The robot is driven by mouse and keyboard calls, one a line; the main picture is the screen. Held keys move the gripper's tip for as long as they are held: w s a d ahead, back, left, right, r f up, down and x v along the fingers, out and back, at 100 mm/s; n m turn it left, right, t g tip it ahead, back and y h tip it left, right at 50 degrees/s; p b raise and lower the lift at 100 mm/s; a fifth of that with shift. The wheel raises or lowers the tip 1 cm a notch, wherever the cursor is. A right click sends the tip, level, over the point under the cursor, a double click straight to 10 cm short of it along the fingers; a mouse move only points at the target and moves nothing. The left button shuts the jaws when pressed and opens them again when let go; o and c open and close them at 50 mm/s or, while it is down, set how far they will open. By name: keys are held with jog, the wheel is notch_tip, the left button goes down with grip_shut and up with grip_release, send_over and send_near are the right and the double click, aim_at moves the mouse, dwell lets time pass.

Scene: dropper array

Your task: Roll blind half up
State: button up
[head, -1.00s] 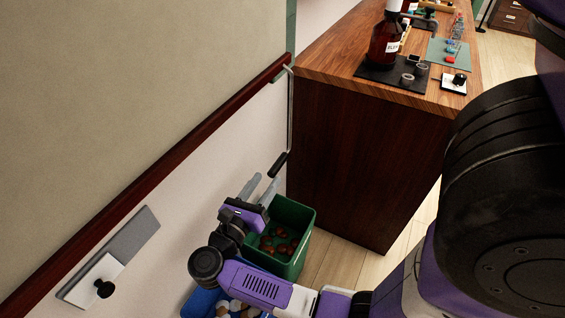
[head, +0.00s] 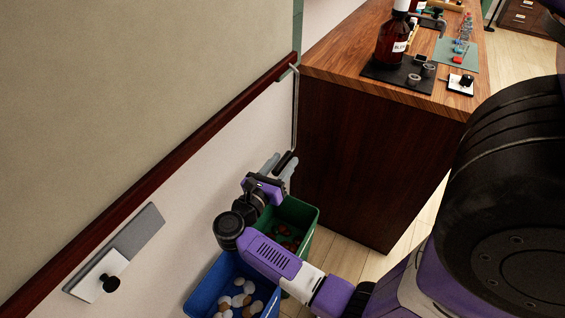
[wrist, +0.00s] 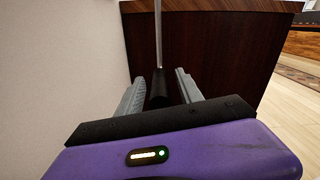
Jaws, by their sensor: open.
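The blind (head: 130,100) is a large beige sheet on the left, with a dark red wooden bar (head: 160,178) along its lower edge. A thin metal crank rod (head: 295,110) hangs at the bar's far end and ends in a black handle (head: 286,161). The rod (wrist: 158,35) and handle (wrist: 159,88) also show in the wrist view. My gripper (head: 278,163) is open at the handle. In the wrist view the handle stands between the two grey fingers (wrist: 160,88), with gaps on both sides.
A wooden counter (head: 345,150) stands just beyond the rod, with a brown bottle (head: 391,40) on top. A green bin (head: 298,210) and a blue bin (head: 203,286) with round pieces sit below my arm. A wall plate with a black knob (head: 111,284) is at lower left.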

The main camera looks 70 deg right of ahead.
grip_shut()
dwell(1.3)
